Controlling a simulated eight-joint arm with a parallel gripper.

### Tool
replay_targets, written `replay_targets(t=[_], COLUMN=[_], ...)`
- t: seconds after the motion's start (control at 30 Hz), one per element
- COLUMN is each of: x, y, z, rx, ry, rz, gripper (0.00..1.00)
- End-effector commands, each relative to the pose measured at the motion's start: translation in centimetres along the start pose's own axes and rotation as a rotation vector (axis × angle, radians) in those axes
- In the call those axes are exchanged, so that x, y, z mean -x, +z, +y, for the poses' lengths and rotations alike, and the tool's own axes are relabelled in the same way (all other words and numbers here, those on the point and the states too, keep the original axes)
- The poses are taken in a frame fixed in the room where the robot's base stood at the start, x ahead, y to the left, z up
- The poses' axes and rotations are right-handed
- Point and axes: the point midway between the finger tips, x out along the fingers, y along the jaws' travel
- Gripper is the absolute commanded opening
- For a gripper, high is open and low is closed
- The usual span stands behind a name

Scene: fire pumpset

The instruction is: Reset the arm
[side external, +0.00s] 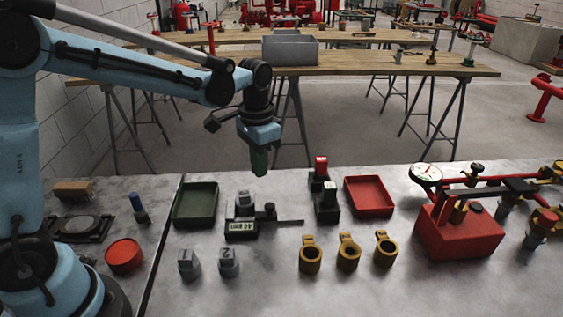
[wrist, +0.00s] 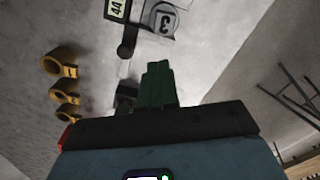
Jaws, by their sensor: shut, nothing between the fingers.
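My gripper (side external: 259,162) hangs from my blue arm, pointing down, in the upper middle of the side external view. Its green fingers are shut together and hold nothing. It is above the far part of the grey work table (side external: 285,285), apart from everything on it. In the wrist view the green fingers (wrist: 158,70) show at the middle. Near their tips there lie a grey block marked 3 (wrist: 162,18) and a dark caliper-like gauge with a display reading 44 (wrist: 117,9).
A green tray (side external: 195,204) and a red tray (side external: 369,197) lie at the table's far side. Several yellow ringed parts (side external: 347,253), two grey numbered weights (side external: 189,264) and a red pump unit (side external: 458,236) stand nearer. Wooden benches (side external: 400,64) are behind.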

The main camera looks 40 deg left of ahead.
Motion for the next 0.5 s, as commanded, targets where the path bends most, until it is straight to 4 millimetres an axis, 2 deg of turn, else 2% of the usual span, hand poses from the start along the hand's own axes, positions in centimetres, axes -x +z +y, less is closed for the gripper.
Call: replay_targets(t=[0.37, 0.5], x=[0.29, 1.15], y=[0.08, 0.88], z=[0.01, 0.08], rx=[0.001, 0.017], ry=[-0.001, -0.008], rz=[0.003, 0.038], gripper=[0.0, 0.0])
